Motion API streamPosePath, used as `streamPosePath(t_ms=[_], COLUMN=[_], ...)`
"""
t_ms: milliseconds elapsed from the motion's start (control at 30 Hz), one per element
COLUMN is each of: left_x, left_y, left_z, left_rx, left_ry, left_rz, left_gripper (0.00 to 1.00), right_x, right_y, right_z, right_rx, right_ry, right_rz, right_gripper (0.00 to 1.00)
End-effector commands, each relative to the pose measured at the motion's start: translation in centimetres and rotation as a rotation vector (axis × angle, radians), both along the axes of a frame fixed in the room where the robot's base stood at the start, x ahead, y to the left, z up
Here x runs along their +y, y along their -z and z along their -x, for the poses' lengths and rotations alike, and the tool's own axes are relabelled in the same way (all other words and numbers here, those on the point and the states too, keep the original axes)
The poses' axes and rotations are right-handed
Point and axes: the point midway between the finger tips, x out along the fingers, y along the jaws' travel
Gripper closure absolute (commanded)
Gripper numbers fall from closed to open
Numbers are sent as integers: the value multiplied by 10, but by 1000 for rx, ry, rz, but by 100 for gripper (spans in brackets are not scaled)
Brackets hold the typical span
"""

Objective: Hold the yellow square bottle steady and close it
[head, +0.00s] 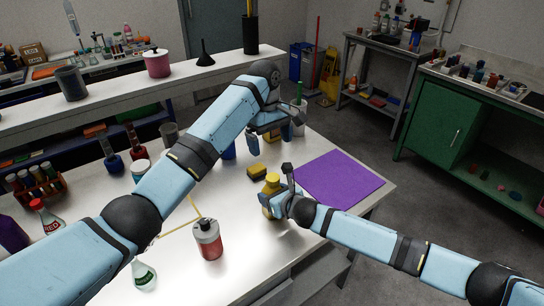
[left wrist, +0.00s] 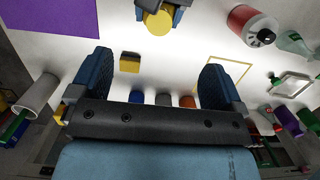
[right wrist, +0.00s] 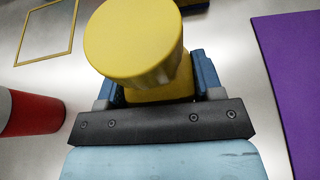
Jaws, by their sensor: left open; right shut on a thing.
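The yellow square bottle (head: 268,196) stands upright on the pale table, left of the purple mat. A round yellow cap (right wrist: 130,40) sits on its top; I cannot tell how tight it is. The cap also shows in the left wrist view (left wrist: 158,22). My right gripper (head: 277,192) is shut on the bottle's body below the cap, one finger on each side, as the right wrist view shows. My left gripper (head: 268,134) is open and empty, raised above the table and behind the bottle. Its spread fingers show in the left wrist view (left wrist: 155,78).
A yellow and black sponge (head: 257,172) lies just behind the bottle. The purple mat (head: 340,178) is bare. Flasks and a test-tube rack (head: 40,185) stand on the left.

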Motion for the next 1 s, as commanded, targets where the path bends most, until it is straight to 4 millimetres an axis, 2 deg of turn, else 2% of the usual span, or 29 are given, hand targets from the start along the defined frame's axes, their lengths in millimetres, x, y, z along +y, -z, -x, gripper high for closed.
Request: streamPosePath(t_ms=[100, 300, 667, 700, 800, 1000], left_x=[3, 5, 5, 5, 5, 5], left_y=[-25, -49, -54, -54, -54, -54], left_z=[-4, -7, -7, -7, -7, -7], left_rx=[-5, -3, -1, -1, -1, -1], left_ry=[0, 0, -1, -1, -1, 0], left_rz=[-2, -2, -1, -1, -1, -1], left_gripper=[6, 6, 6, 6, 6, 6], right_x=[0, 0, 0, 0, 0, 0], right_y=[0, 0, 0, 0, 0, 0], right_z=[0, 0, 0, 0, 0, 0], right_rx=[0, 0, 0, 0, 0, 0], right_ry=[0, 0, 0, 0, 0, 0], right_rz=[0, 0, 0, 0, 0, 0], right_gripper=[100, 100, 100, 35, 12, 10])
